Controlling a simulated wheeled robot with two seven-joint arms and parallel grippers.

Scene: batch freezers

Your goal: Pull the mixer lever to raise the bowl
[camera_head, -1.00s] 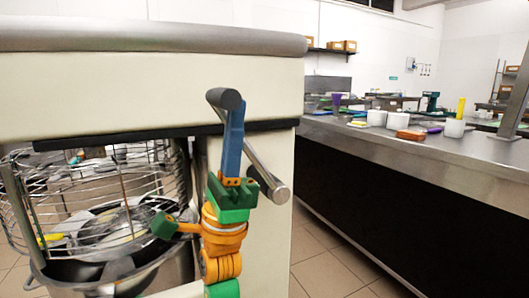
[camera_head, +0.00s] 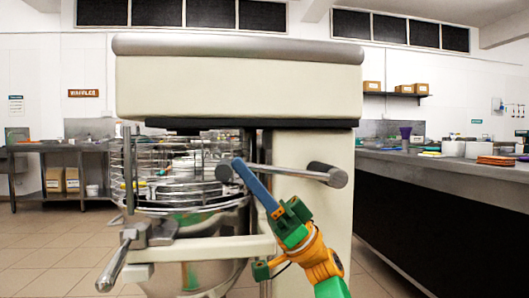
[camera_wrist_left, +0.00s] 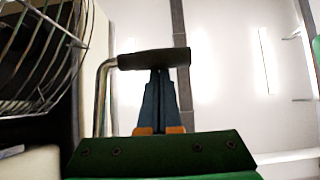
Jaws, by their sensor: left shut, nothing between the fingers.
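The mixer lever (camera_head: 285,174) is a metal rod lying nearly level across the front of the cream mixer. The steel bowl (camera_head: 195,274) hangs under the wire guard (camera_head: 180,170). My right gripper is not visible.
A second metal handle (camera_head: 115,265) sticks out at the lower left of the mixer. A long counter (camera_head: 470,173) with white containers runs along the right. A table (camera_head: 60,147) stands at the back left. Tiled floor is open at the left.

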